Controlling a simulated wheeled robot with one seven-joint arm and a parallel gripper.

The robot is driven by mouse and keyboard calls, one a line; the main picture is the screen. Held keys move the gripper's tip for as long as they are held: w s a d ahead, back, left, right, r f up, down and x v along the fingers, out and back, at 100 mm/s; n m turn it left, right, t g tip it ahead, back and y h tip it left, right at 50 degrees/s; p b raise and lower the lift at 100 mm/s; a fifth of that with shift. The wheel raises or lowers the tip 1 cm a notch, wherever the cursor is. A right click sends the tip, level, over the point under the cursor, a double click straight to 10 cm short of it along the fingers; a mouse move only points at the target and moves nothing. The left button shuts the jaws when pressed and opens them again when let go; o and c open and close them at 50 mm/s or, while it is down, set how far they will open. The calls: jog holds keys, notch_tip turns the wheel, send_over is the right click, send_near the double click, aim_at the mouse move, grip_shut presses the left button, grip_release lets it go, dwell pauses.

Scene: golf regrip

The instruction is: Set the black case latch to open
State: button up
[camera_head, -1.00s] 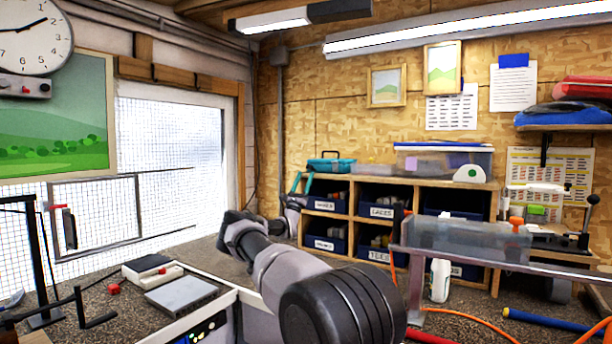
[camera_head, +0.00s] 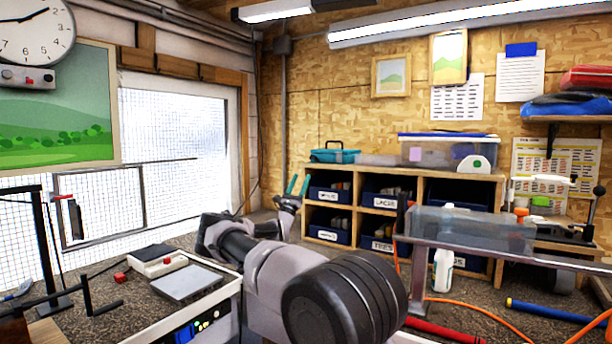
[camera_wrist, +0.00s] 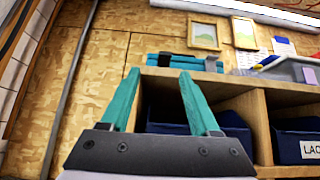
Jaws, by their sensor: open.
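A teal case (camera_head: 334,154) with a handle stands on top of the wooden shelf unit at the back. It also shows in the wrist view (camera_wrist: 188,66), above and beyond my fingers. In the head view my gripper (camera_head: 298,184) is small, in front of the shelf unit's left side, below the case.
The wooden shelf unit (camera_head: 413,176) holds several dark blue bins, one bin (camera_wrist: 190,133) close behind my fingers. A clear tub (camera_head: 448,152) stands right of the case. A table with a clear cover (camera_head: 470,228) is at right. An orange hose (camera_head: 480,312) lies on the floor.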

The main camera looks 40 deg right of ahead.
aim_at(312, 158)
notch_tip(312, 158, up, 5)
jog(key=s+a+g+y, duration=0.1)
jog(key=s+g+y, duration=0.15)
jog(key=y, duration=0.25)
jog(key=shift+m+g, duration=0.25)
jog(key=shift+m, duration=0.05)
jog(key=x, duration=0.7)
jog(key=w+x, duration=0.1)
jog(key=x, duration=0.2)
jog(key=shift+r, duration=0.25)
grip_shut()
